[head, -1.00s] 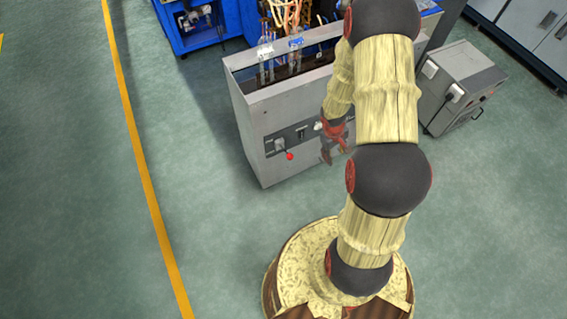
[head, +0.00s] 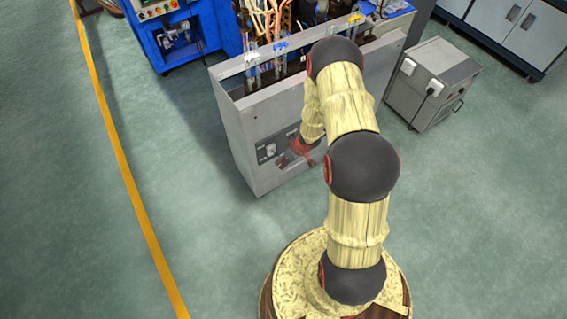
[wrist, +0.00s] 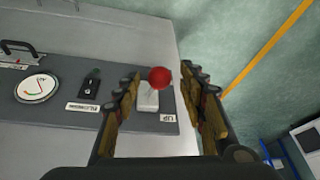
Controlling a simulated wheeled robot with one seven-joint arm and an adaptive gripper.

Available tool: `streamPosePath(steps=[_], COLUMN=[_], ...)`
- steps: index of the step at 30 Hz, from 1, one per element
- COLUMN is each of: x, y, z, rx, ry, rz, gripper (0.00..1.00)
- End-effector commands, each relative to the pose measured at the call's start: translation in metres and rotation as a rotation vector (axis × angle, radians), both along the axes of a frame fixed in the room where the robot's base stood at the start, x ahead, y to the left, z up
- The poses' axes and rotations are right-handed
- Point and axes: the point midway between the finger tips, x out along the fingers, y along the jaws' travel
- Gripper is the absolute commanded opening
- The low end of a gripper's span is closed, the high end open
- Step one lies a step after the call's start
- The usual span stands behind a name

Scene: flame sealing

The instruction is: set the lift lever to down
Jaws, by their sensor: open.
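The lift lever shows in the wrist view as a red ball knob (wrist: 160,77) in front of a white base plate (wrist: 148,98). A small label reading UP (wrist: 167,118) sits beside the plate. My gripper (wrist: 163,82) is open, with one finger on each side of the knob; I cannot tell whether either finger touches it. In the head view my gripper (head: 301,150) is at the front panel of the grey cabinet (head: 262,115). The lever is hard to make out there, with my gripper in front of the panel.
On the same panel are a black switch (wrist: 91,84), a round gauge (wrist: 36,87) and a black handle (wrist: 20,48). A grey wheeled box (head: 432,82) stands right of the cabinet. The floor left of the cabinet is clear up to a yellow line (head: 125,170).

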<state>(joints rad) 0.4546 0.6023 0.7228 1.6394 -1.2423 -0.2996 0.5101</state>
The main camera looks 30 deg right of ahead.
Motion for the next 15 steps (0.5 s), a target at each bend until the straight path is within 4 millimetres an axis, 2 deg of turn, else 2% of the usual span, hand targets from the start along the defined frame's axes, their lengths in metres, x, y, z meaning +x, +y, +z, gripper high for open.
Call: streamPosePath(steps=[1, 6, 15], x=[0.003, 0.009, 0.012], y=[0.001, 0.003, 0.004], z=[-0.009, -0.024, -0.028], rx=[0.000, -0.001, -0.002], ry=[-0.001, 0.000, -0.001], rz=[0.001, 0.001, 0.000], gripper=[0.41, 0.41, 0.41])
